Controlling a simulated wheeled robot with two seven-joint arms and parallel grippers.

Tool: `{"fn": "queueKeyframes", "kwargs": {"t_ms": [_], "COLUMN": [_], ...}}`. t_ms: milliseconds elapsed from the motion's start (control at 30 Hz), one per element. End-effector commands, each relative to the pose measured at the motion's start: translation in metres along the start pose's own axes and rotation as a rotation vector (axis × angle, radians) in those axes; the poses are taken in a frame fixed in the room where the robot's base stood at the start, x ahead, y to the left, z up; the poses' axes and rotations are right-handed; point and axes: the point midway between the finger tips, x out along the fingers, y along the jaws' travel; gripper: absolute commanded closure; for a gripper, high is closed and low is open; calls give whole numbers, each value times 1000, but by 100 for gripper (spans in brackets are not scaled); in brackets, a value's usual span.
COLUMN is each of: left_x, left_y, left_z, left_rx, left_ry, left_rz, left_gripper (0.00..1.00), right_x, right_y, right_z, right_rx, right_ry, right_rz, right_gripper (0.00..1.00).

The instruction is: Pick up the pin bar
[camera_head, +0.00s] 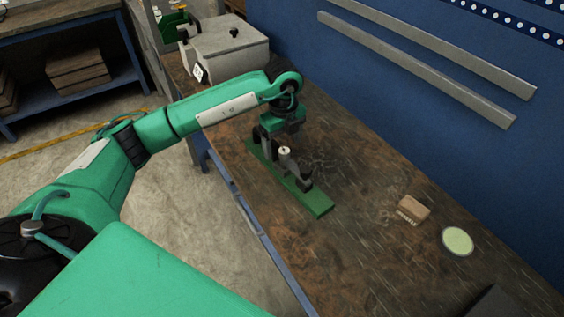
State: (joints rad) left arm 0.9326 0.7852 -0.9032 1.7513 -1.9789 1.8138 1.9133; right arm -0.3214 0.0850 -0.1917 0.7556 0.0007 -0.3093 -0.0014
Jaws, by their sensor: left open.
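The pin bar appears to be the long green bar (314,203) lying on the workbench, with an upright silver pin (285,158) with a pale top rising from it. My left gripper (286,168) is over the bar, pointing down. Its dark fingers are apart, one on each side of the pin as seen from here. I cannot tell whether they touch the bar or the pin. The gripper hides part of the bar's far half. My right gripper is not in view.
On the dark workbench (365,245), a small brown brush-like block (414,208) and a pale green disc (457,241) lie to the right. A grey box (228,47) stands at the far end. A blue wall (350,75) with metal rails borders the bench.

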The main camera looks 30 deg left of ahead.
Motion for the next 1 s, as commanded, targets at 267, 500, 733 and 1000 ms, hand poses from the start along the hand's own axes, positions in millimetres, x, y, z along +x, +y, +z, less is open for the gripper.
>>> {"fn": "queueKeyframes", "kwargs": {"t_ms": [267, 500, 733, 1000], "left_x": [23, 57, 71, 70], "left_y": [2, 7, 7, 7], "left_z": [0, -1, -1, -1], "left_rx": [0, 0, 2, 1], "left_ry": [1, 3, 1, 1], "left_rz": [2, 2, 0, -1], "left_gripper": [20, 20, 20, 46], "right_x": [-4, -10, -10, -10], "right_y": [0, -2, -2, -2], "right_z": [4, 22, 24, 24], "right_rx": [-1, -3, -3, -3], "right_ry": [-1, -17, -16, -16], "right_rz": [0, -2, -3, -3], "right_gripper": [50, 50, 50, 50]}}
